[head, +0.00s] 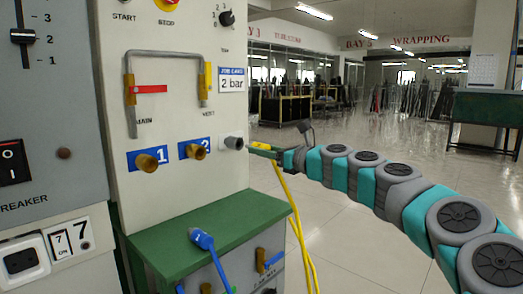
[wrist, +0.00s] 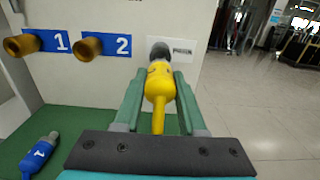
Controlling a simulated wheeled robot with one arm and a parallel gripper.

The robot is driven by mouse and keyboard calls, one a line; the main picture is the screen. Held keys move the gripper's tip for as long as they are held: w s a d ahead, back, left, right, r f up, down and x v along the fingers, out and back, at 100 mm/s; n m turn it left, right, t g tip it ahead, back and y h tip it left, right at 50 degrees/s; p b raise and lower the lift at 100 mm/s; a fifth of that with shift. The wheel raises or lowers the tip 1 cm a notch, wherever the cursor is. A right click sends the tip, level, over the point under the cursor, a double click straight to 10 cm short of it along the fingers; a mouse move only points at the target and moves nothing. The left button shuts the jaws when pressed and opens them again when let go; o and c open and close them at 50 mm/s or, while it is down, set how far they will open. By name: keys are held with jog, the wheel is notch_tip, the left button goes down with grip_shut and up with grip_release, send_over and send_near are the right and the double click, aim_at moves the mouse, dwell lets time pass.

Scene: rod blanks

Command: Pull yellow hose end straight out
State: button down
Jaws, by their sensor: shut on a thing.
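The yellow hose end (wrist: 158,88) sits between the two green fingers of my gripper (wrist: 158,80) in the wrist view, and the fingers are shut on it. Its front points at a grey port (head: 233,143) on the panel, to the right of brass ports 1 and 2. The grey part also shows in the wrist view (wrist: 160,53), right at the front of the hose end. I cannot tell how deep the hose end sits in it. In the head view my gripper (head: 262,150) mostly hides the hose end. The yellow hose (head: 296,215) hangs down below my gripper.
Brass port 1 (head: 147,163) and brass port 2 (head: 193,151) stick out to the left. A blue hose end (head: 202,239) marked 1 in the wrist view (wrist: 40,153) is on the green ledge (head: 160,246) below. Open floor (head: 345,240) is on the right.

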jog(key=shift+d, duration=0.1)
jog(key=shift+s+d, duration=0.25)
jog(key=shift+d, duration=0.15)
jog(key=shift+p+v, duration=0.65)
jog(key=shift+v, duration=1.8)
